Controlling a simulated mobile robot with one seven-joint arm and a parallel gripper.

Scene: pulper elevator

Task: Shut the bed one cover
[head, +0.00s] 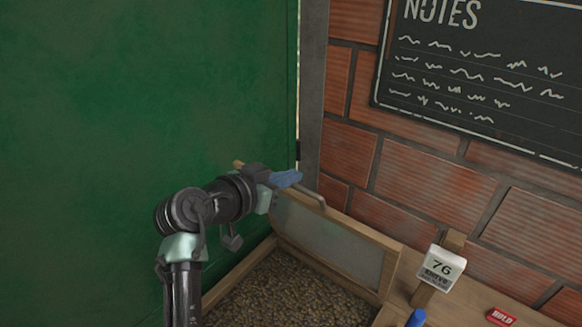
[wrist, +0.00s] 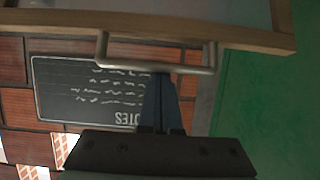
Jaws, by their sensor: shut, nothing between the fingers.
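The bed one cover (head: 330,242) is a wood-framed panel with a pale pane. It stands raised at the back of the bed, near the brick wall. Its metal bar handle (head: 315,196) is on the top edge, and it also shows in the wrist view (wrist: 207,68). The bed below is open and shows brown grains (head: 285,292). My gripper (head: 288,179) has blue fingers, shut and empty, at the handle. In the wrist view my fingertips (wrist: 160,76) reach the handle bar; I cannot tell whether they touch it.
A green wall or door panel (head: 150,90) rises close on the left. A brick wall with a chalkboard (head: 480,75) stands behind. To the right are a wooden ledge, a white tag marked 76 (head: 440,268), a blue object (head: 416,318) and a red label (head: 501,317).

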